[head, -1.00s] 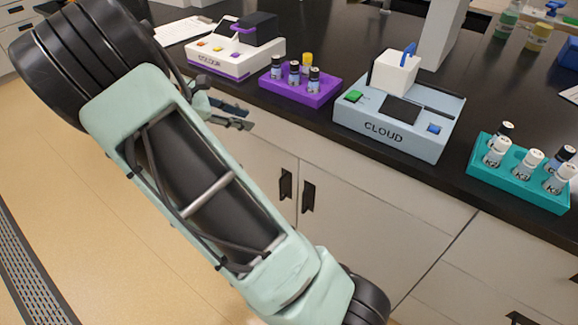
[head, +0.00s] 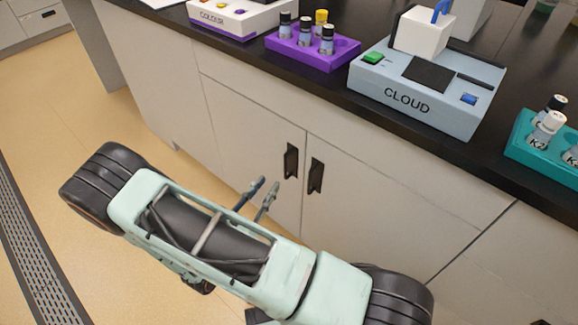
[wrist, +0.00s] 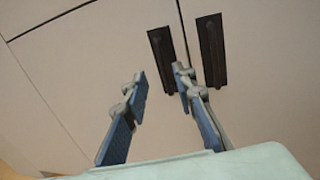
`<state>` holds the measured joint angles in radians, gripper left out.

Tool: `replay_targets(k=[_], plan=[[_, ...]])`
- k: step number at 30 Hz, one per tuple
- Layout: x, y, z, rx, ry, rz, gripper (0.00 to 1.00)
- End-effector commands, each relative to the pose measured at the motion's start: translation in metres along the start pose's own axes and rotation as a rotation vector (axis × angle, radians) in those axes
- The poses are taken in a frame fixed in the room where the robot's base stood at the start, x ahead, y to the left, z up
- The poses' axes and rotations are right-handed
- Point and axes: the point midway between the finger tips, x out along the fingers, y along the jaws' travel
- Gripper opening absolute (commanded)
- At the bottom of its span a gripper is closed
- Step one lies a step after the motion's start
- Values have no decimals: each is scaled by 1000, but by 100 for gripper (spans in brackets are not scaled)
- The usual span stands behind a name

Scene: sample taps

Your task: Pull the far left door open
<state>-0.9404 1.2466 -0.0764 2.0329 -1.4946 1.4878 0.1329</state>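The far left door (head: 240,135) is a pale cabinet door under the black counter, and it is shut. Its black upright handle (head: 291,160) sits at its right edge, beside the seam with the door on its right. My gripper (head: 265,184) is open and empty, its fingers pointing at the doors, a little left of and below this handle in the head view. In the wrist view, the left door's handle (wrist: 162,56) shows just beyond my open fingertips (wrist: 158,74), roughly between them and nearer the right finger. I see no contact.
The neighbouring right door (head: 390,195) has its own black handle (head: 316,175) close by. Above, the black counter edge (head: 330,88) overhangs, carrying a purple vial rack (head: 335,55), the grey CLOUD device (head: 430,115) and a teal rack (head: 540,155). Floor at left is clear.

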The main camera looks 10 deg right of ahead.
Motion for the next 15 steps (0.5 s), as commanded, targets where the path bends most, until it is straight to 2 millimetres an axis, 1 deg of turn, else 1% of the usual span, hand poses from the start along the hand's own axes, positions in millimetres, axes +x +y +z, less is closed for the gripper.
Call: replay_targets(k=[1, 9, 12, 15], plan=[[10, -1, 0, 1, -2, -5, 25], [62, -2, -1, 1, 0, -8, 25], [76, -2, -1, 1, 0, -7, 25], [87, -1, 0, 1, 0, -6, 25]])
